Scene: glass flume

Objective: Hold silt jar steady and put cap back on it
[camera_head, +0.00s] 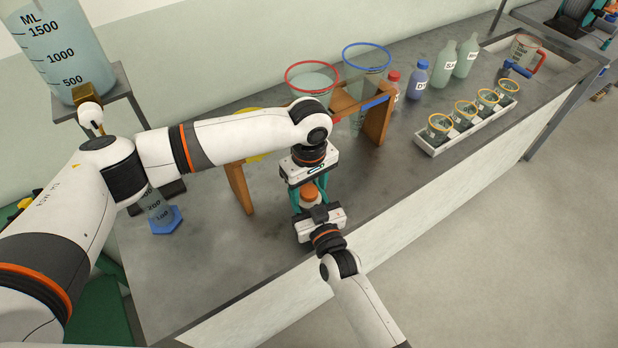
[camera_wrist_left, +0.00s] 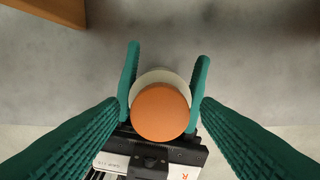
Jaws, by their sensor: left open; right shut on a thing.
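The orange cap (camera_wrist_left: 160,112) is at the top of the whitish silt jar (camera_wrist_left: 160,76), in the middle of the left wrist view. It looks offset toward the bottom of that view, and I cannot tell if it is fully seated. In the head view the cap (camera_head: 309,189) shows between my two grippers. My left gripper (camera_head: 307,184) points down from above, open, its teal fingers on either side of the cap. My right gripper (camera_head: 310,204) is shut on the jar from the front, its fingers along both sides. Most of the jar's body is hidden.
A wooden stand (camera_head: 377,122) with red-rimmed (camera_head: 312,78) and blue-rimmed (camera_head: 367,57) vessels is behind the grippers. A blue-footed cylinder (camera_head: 165,219) stands left. Bottles (camera_head: 416,82) and a white tray (camera_head: 468,131) of yellow-rimmed cups are right. The bench's front edge is close to my right gripper.

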